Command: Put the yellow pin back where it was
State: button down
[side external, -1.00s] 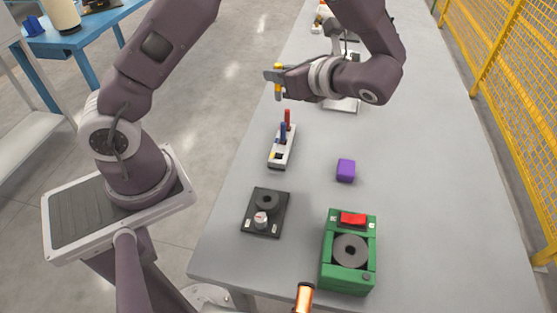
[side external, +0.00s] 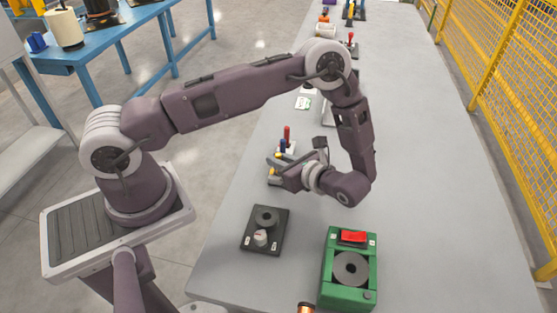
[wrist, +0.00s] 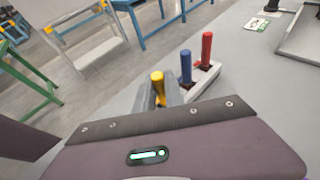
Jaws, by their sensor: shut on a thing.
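My gripper (side external: 277,167) is shut on the yellow pin (wrist: 157,86), which stands roughly upright between the fingers. The gripper is at the near end of the white pin rack (side external: 291,148), in line with the other two pins. The blue pin (wrist: 186,66) and the red pin (wrist: 207,47) stand upright in the rack, which shows partly in the wrist view (wrist: 207,76). The fingers hide the near end of the rack and the lower part of the yellow pin. I cannot tell whether its tip is in a hole.
A black plate with a round grey part (side external: 266,216) lies in front of the rack. A green box with a red switch (side external: 349,268) stands at the front right. Several small items stand far back on the grey table (side external: 420,180). The table's right side is clear.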

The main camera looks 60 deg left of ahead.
jog(key=c, duration=1.4)
grip_release()
jog(key=v, duration=1.2)
jog(key=s+a+r+n+h, duration=0.2)
jog(key=s+r+n+h, duration=0.15)
jog(key=r, duration=0.55)
jog(key=s+a+r+n+h, duration=0.2)
jog(key=r+n+h, duration=0.15)
jog(key=r, duration=0.45)
jog(key=s+r+n+t+h, duration=0.3)
jog(key=s+n, duration=0.2)
jog(key=s, duration=0.1)
jog(key=s+d+r+n+t+h, duration=0.1)
jog(key=s+r+n+t+h, duration=0.2)
jog(key=s, duration=0.3)
jog(key=shift+s+d+r+n+t+h, duration=0.3)
jog(key=shift+s+r+n+t, duration=0.15)
jog(key=shift+n, duration=0.45)
